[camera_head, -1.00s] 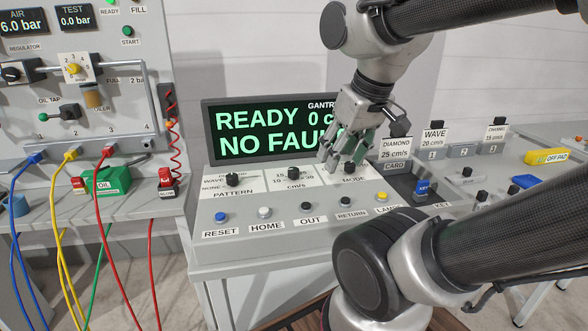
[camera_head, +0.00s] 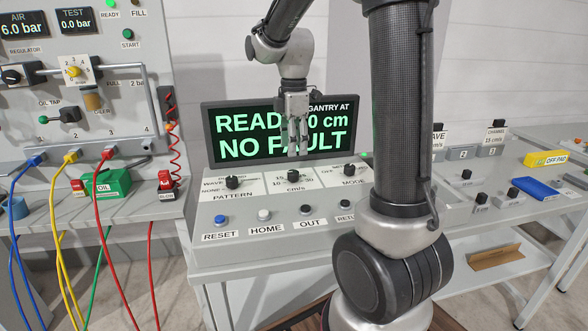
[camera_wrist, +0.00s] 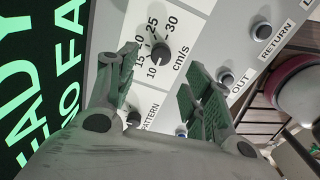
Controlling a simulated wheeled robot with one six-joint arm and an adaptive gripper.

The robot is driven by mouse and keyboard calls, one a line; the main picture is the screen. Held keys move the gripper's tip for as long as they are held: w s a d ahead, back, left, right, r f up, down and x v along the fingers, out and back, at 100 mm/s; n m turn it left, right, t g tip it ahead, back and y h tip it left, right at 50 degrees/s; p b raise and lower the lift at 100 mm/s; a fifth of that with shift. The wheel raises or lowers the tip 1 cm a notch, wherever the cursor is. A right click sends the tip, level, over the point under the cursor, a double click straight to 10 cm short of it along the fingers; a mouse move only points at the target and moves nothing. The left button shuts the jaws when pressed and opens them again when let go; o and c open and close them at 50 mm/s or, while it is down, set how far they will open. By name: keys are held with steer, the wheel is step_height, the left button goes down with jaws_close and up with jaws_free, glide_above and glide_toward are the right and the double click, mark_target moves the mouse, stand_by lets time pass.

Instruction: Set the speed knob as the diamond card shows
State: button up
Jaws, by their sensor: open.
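The speed knob (camera_head: 293,176) is the middle black knob on the sloped panel. In the wrist view the speed knob (camera_wrist: 160,52) has a scale from 10 to 30 cm/s, and its light mark seems to point toward 10. My gripper (camera_head: 298,152) is above and behind the knob, fingers downward, in front of the display. In the wrist view my gripper (camera_wrist: 162,75) is open and empty, with the knob beyond the fingertips and not between them. The diamond card is hidden behind my arm.
The pattern knob (camera_head: 232,182) and mode knob (camera_head: 349,170) flank the speed knob. A row of buttons, including the blue reset button (camera_head: 220,219), lies in front. The display (camera_head: 228,147) stands close behind. Red hose (camera_head: 174,130) and cables are at left.

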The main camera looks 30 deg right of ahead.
mark_target(294, 171)
steer(key=shift+f+n, duration=0.15)
steer(key=shift+n, duration=0.75)
step_height(294, 171, down, 8)
steer(key=shift+r, duration=0.2)
steer(key=c, duration=1)
